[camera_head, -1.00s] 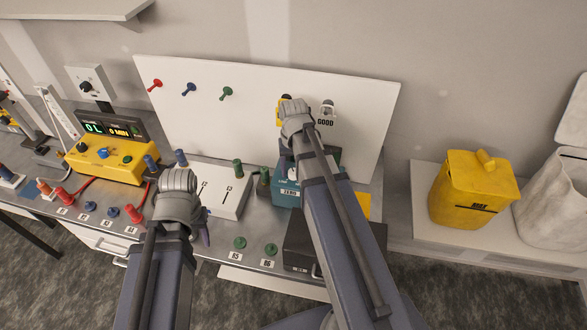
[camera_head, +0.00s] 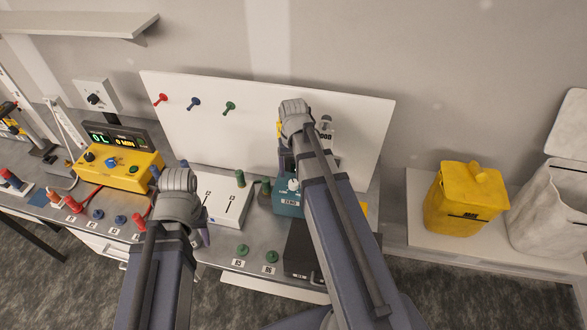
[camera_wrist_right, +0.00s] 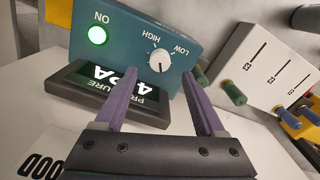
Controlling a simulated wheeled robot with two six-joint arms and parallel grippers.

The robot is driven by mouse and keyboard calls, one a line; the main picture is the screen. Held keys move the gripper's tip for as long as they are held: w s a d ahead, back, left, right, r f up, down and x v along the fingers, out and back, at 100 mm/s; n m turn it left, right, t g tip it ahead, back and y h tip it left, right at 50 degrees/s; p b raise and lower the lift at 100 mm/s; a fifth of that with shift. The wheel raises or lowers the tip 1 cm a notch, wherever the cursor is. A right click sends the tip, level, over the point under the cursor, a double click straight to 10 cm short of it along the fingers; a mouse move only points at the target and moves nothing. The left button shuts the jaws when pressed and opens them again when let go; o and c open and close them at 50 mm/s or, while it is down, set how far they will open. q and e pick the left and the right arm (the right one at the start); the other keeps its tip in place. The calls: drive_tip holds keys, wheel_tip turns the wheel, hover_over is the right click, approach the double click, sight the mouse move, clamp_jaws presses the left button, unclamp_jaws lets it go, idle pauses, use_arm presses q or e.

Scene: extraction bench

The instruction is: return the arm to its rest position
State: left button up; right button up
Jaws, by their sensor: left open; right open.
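My right arm reaches up over the bench in the head view. Its gripper (camera_head: 285,160) is mostly hidden behind its own wrist. In the right wrist view the right gripper (camera_wrist_right: 158,100) is open, with nothing between its two purple fingers. Beyond them stands a teal box (camera_wrist_right: 130,30) with a lit green ON lamp, a white knob and a dark display. The teal box also shows in the head view (camera_head: 288,207), below the gripper. My left gripper (camera_head: 204,236) is low over the bench's front edge, open, its fingers largely hidden by the wrist.
A white board (camera_head: 255,115) with coloured pegs stands behind the bench. A yellow control box (camera_head: 120,167), a white slider panel (camera_head: 224,203) and a black box (camera_head: 300,250) crowd the bench. A yellow bin (camera_head: 465,205) and white sack (camera_head: 548,215) stand right. A shelf (camera_head: 75,24) overhangs upper left.

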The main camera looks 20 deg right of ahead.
wheel_tip(320, 180, up, 2)
drive_tip(key=shift+r+p, duration=0.2)
drive_tip(key=shift+p, duration=0.45)
use_arm(q)
wheel_tip(320, 180, up, 2)
drive_tip(key=shift+r, duration=0.1)
use_arm(e)
drive_tip(key=shift+f, duration=0.1)
drive_tip(key=shift+a+f, duration=0.1)
drive_tip(key=s+a+f+n+b, duration=0.2)
drive_tip(key=s+a+f+b, duration=0.1)
drive_tip(key=a, duration=0.3)
drive_tip(key=s+a+f+n+b, duration=0.3)
drive_tip(key=s+a+f+b, duration=0.1)
drive_tip(key=a+f+b, duration=0.2)
drive_tip(key=s+a+f+n+h+b, duration=0.1)
drive_tip(key=s+a+f+b, duration=0.3)
drive_tip(key=a, duration=0.4)
drive_tip(key=shift+s+a+f+n+b, duration=0.15)
drive_tip(key=shift+n+b, duration=0.25)
drive_tip(key=shift+n, duration=0.3)
use_arm(q)
wheel_tip(320, 180, down, 14)
drive_tip(key=shift+r, duration=0.2)
